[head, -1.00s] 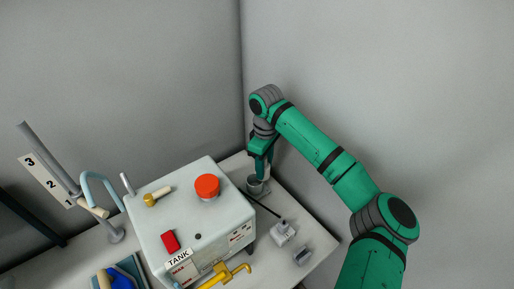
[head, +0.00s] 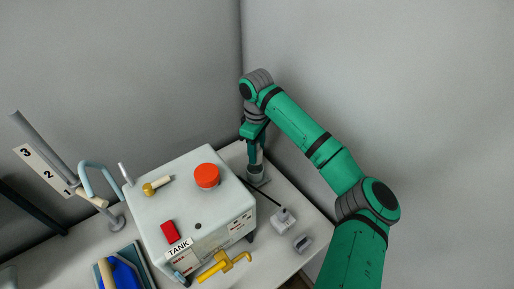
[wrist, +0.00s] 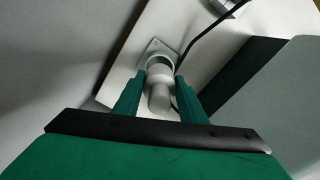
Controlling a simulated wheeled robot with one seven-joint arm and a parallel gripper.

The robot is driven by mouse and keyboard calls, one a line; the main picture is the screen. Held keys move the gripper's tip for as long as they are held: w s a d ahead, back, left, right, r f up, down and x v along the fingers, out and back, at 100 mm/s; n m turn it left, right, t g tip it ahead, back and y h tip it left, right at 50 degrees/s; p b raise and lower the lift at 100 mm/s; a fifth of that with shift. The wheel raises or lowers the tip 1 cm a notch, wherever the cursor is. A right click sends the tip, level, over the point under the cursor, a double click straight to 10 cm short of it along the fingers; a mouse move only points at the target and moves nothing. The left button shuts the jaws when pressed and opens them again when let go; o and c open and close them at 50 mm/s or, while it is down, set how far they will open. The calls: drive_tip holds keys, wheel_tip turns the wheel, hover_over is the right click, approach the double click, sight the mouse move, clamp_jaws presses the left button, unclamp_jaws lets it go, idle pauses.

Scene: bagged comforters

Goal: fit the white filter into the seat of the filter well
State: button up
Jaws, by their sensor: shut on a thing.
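The white filter (wrist: 159,98) is a pale cylinder between the two green fingers of my gripper (wrist: 157,92) in the wrist view. My gripper is shut on it. The grey filter well (wrist: 156,54), on a square base plate, is directly beyond the filter's far end. In the head view my gripper (head: 256,153) points down over the well (head: 257,174), behind the tank's right side. The filter's lower end meets or overlaps the well's mouth in the wrist view; I cannot tell how deep it is. The seat inside is hidden.
A white tank box (head: 222,222) with a red cap (head: 206,176) stands left of the well. A black cable (head: 264,194) runs from near the well to a small grey box (head: 284,219). Walls stand close behind. A yellow valve (head: 222,266) is in front.

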drive_tip(key=shift+a+f, duration=0.1)
drive_tip(key=shift+f, duration=1.6)
drive_tip(key=shift+w, duration=0.1)
drive_tip(key=shift+f, duration=1.05)
idle(0.8)
drive_tip(key=shift+a+f, duration=0.1)
drive_tip(key=shift+f, duration=0.1)
drive_tip(key=shift+d+f, duration=0.2)
drive_tip(key=shift+f, duration=0.15)
drive_tip(key=o, duration=1.2)
drive_tip(key=shift+c, duration=0.2)
